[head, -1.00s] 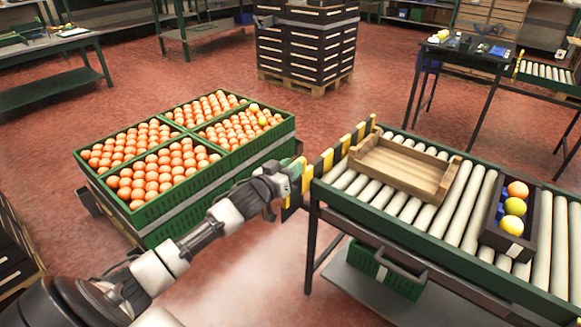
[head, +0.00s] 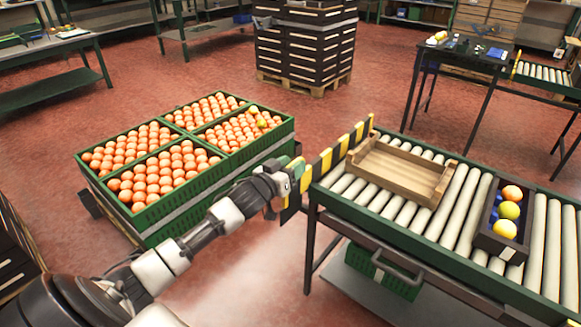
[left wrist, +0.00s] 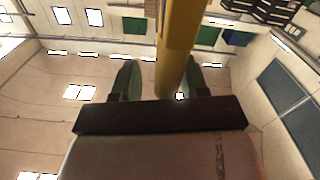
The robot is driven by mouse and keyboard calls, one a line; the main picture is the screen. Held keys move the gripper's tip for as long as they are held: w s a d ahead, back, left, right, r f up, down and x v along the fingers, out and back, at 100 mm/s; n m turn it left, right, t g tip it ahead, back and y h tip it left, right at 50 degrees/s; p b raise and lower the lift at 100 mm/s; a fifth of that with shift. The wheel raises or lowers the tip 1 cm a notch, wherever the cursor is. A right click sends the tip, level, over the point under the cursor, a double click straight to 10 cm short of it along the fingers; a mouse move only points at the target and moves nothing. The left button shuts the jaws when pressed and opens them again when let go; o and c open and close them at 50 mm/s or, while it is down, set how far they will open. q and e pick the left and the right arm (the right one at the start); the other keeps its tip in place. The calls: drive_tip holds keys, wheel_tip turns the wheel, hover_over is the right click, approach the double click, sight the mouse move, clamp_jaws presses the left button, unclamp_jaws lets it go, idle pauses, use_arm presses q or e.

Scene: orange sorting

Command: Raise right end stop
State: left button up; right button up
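The end stop (head: 340,150) is a flat bar striped yellow and black. It stands across the conveyor's left end in the head view, its top above the rollers. My left gripper (head: 298,175) is at the bar's near end. In the left wrist view the yellow bar (left wrist: 178,45) runs down between the two green-padded fingers of my left gripper (left wrist: 160,85). The fingers are apart. A gap shows between the bar and the left finger, while the bar overlaps the right finger. Contact cannot be seen clearly. My right gripper is out of view.
A wooden tray (head: 395,187) lies on the rollers close beside the stop. A dark crate with fruit (head: 490,238) sits farther right on the conveyor. Green crates full of oranges (head: 150,228) stand left of my arm. A green bin (head: 358,258) is under the conveyor.

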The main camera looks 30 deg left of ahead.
use_arm(q)
drive_tip(key=shift+a+f, duration=0.15)
drive_tip(key=shift+s, duration=0.45)
drive_tip(key=s+p, duration=0.1)
drive_tip(key=s, duration=0.8)
drive_tip(key=shift+s+a, duration=0.4)
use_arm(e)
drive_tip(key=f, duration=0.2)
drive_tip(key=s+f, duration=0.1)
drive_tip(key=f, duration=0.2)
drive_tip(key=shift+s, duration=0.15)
